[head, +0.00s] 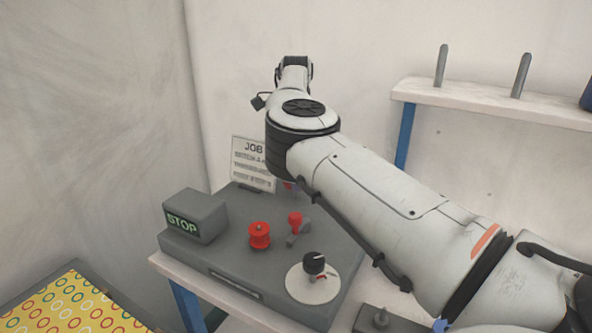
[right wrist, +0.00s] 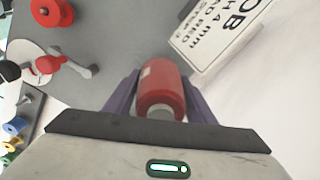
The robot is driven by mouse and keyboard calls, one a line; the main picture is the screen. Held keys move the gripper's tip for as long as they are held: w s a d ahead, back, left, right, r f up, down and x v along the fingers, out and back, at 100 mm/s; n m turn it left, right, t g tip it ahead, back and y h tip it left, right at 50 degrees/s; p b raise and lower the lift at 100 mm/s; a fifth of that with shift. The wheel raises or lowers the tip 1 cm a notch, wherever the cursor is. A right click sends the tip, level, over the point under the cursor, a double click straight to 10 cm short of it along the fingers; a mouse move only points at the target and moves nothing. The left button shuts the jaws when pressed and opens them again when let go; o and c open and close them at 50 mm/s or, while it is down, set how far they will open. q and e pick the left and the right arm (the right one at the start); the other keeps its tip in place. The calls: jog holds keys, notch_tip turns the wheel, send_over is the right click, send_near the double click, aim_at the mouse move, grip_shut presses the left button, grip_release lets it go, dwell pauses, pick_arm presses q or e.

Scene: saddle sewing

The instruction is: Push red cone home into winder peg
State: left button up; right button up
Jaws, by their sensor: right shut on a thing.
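The red cone (right wrist: 160,88), with a pale end toward the camera, is between the purple fingers of my right gripper (right wrist: 160,76) in the right wrist view. The fingers are shut on its sides. In the head view my right arm covers most of the gripper and the cone; only a small purple and red bit shows under the arm beside the job card. I cannot make out the winder peg under or around the cone, nor how the cone sits on it. My left gripper is not in view.
The job card (head: 254,163) stands close behind. A shelf (head: 490,102) with two upright pegs is at right.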

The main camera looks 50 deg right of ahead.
aim_at(296, 197)
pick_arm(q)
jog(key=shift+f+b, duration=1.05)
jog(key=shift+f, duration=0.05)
pick_arm(e)
jog(key=shift+f, duration=1.7)
jog(key=o, duration=1.6)
jog(key=shift+r, duration=0.3)
notch_tip(296, 197, up, 8)
jog(key=shift+r, duration=0.2)
jog(key=shift+r+p, duration=0.3)
jog(key=shift+r, duration=0.3)
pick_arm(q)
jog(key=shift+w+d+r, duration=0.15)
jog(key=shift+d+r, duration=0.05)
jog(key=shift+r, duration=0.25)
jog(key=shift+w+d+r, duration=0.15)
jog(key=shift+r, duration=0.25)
